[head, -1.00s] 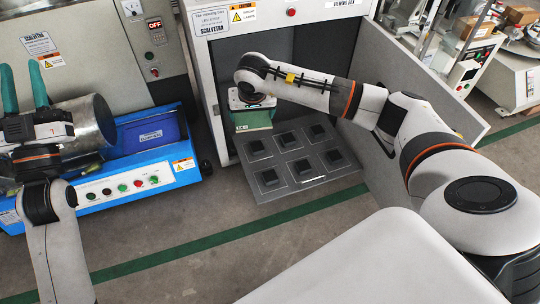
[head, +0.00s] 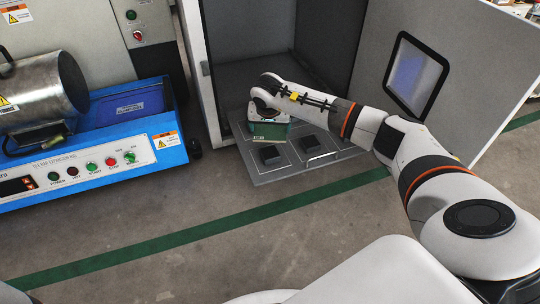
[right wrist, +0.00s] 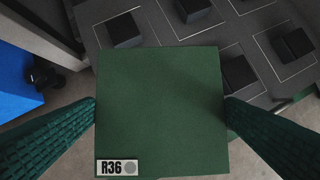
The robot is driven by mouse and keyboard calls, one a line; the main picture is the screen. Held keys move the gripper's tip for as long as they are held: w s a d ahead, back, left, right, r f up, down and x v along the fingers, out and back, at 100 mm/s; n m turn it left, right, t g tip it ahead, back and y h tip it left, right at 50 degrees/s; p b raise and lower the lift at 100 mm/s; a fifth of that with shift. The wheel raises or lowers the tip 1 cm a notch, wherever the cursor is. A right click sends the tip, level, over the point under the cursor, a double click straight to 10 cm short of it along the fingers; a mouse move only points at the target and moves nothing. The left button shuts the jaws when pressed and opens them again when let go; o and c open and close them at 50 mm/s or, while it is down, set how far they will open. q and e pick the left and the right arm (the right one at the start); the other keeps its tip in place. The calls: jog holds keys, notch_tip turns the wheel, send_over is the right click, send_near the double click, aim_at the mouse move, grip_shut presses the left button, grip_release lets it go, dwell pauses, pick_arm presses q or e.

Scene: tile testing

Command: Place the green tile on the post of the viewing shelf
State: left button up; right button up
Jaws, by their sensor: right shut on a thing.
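My right gripper (head: 268,112) is shut on the green tile (head: 270,131), holding it over the left part of the viewing shelf (head: 300,170). In the right wrist view the tile (right wrist: 160,95) sits between both fingers, with an R36 label at its lower left. The shelf is a grey panel with black square posts; one front post (head: 269,155) and another (head: 310,144) show. Several posts, such as this one (right wrist: 239,74), show beyond the tile in the wrist view. The tile and arm hide other posts. Whether the tile touches a post cannot be told. My left gripper is out of view.
The cabinet's left wall (head: 205,75) rises beside the shelf, and its open door (head: 465,60) stands at right. A blue machine (head: 110,170) with a metal drum (head: 45,85) stands at left. The floor in front is clear.

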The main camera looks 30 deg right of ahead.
aim_at(270, 150)
notch_tip(270, 150, down, 9)
jog(key=b, duration=0.6)
jog(key=shift+r, duration=0.1)
jog(key=o, duration=0.8)
